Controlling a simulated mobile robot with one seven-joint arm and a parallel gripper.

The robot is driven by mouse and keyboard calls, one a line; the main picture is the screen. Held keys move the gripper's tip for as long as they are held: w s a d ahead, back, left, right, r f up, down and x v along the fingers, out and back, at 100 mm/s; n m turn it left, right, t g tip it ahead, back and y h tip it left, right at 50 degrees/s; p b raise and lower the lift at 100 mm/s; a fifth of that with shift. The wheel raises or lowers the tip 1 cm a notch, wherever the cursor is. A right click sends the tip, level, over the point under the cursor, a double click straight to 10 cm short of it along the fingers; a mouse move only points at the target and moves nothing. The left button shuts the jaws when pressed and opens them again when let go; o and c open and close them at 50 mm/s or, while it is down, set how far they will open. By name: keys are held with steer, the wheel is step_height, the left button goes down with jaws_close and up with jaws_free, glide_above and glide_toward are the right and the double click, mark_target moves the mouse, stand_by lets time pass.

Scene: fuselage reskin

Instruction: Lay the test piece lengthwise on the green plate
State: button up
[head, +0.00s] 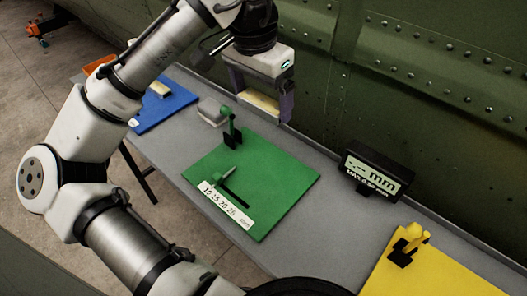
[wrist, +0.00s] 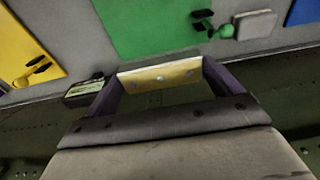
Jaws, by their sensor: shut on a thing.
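My gripper (head: 262,98) is raised above the back of the bench, near the fuselage wall. It is shut on the test piece, a pale yellow strip (wrist: 160,75) with small dark marks, held across between the two purple fingers. The piece also shows in the head view (head: 260,101). The green plate (head: 280,175) lies flat on the grey bench, below and in front of the gripper. On it are a green post with a black base (head: 231,128), a silver pin by a dark slot, and a printed scale (head: 226,205). In the wrist view the plate (wrist: 130,30) is beyond the piece.
A black display reading "mm" (head: 373,175) stands right of the plate. A yellow plate (head: 440,275) with a yellow fixture is at the front right. A blue plate (head: 172,105) and a grey block (head: 212,110) are to the left. The riveted green wall (head: 400,90) rises behind the bench.

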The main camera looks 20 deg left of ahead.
mark_target(263, 163)
step_height(263, 163, down, 16)
steer(key=shift+r, duration=0.1)
stand_by(0.4)
steer(key=o, duration=0.7)
steer(key=r, duration=0.4)
steer(key=s+r, duration=0.1)
steer(key=r, duration=0.7)
steer(key=shift+s+a, duration=0.15)
steer(key=shift+a, duration=0.1)
